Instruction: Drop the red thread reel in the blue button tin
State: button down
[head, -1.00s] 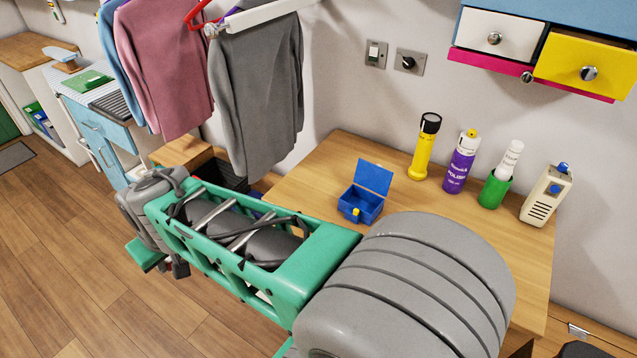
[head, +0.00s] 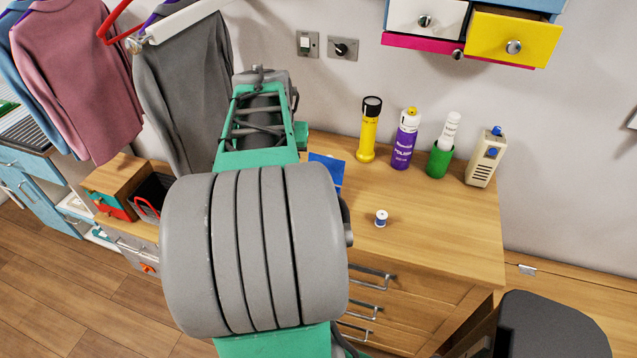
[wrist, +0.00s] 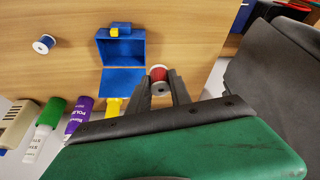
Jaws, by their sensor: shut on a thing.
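The red thread reel (wrist: 159,74) is held between the fingertips of my gripper (wrist: 161,84), which is shut on it, in the wrist view. The blue button tin (wrist: 102,50) stands open on the wooden top, just left of the reel in that view, its lid (wrist: 116,82) raised and a yellow catch on its front. The reel appears beside the tin, not over its opening; its height above the top is hard to tell. In the head view only part of the tin's blue lid (head: 327,172) shows; my arm hides the rest, and my gripper and the red reel.
A blue-and-white reel (head: 381,218) stands on the dresser top (head: 440,225). The top's right front is clear.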

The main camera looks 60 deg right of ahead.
jog(key=s+d+r+m+g, duration=0.1)
jog(key=s+d+m, duration=0.2)
jog(key=s+d, duration=0.3)
notch_tip(320, 180, down, 6)
jog(key=s+b, duration=0.1)
jog(key=b, duration=0.2)
jog(key=shift+s+a+b, duration=0.3)
jog(key=shift+a+b, duration=0.05)
jog(key=shift+a, duration=0.05)
jog(key=c, duration=1.1)
grip_release()
jog(key=shift+r, duration=0.1)
jog(key=v, duration=0.7)
jog(key=shift+a+r, duration=0.3)
